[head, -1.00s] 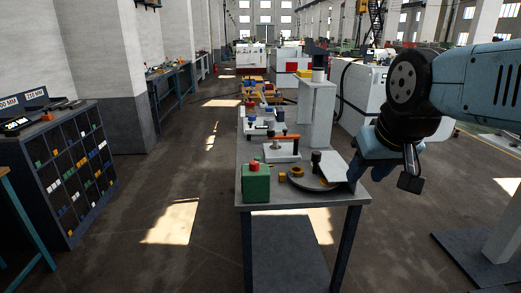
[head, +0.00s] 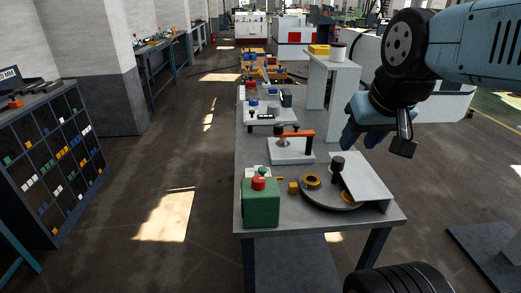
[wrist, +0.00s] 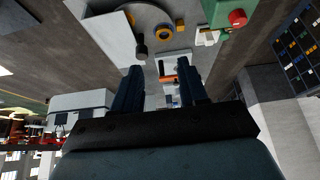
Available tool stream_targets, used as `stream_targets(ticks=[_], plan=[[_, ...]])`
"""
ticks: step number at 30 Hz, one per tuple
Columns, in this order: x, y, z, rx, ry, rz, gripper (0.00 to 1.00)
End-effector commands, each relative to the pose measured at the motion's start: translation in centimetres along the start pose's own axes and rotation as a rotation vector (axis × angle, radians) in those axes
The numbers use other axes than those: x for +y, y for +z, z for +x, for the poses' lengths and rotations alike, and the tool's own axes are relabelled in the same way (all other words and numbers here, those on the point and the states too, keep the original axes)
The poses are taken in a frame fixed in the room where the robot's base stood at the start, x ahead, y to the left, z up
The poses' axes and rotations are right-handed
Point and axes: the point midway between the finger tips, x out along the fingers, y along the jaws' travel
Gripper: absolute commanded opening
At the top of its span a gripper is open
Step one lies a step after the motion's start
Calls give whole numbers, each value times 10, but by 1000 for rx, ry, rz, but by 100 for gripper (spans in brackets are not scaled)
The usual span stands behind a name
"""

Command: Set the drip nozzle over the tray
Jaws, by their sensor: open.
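No part is labelled as the drip nozzle. The likeliest match is an orange bar (head: 294,134) on a short post, above a pale flat block (head: 291,153) that may be the tray; I cannot be sure of either. The bar lies across the block, and whether its end is over it is unclear. My gripper (head: 350,134) is open and empty, in the air right of the bar. In the wrist view, my gripper's two fingers (wrist: 160,88) are apart, with the orange bar (wrist: 169,78) visible beyond the gap between them.
A tall grey stand (head: 345,90) rises behind.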

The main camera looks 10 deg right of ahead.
Motion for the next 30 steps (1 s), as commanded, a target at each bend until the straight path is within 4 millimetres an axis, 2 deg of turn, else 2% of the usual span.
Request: stream_targets(ticks=[10, 13, 16, 23, 30], plan=[[0, 0, 0, 0, 0, 0, 43], [0, -1, 0, -2, -1, -2, 51], [-4, -7, 1, -16, -7, -14, 52], [-30, -42, 14, -121, -42, -92, 52], [-70, -84, 40, -259, -76, -205, 52]])
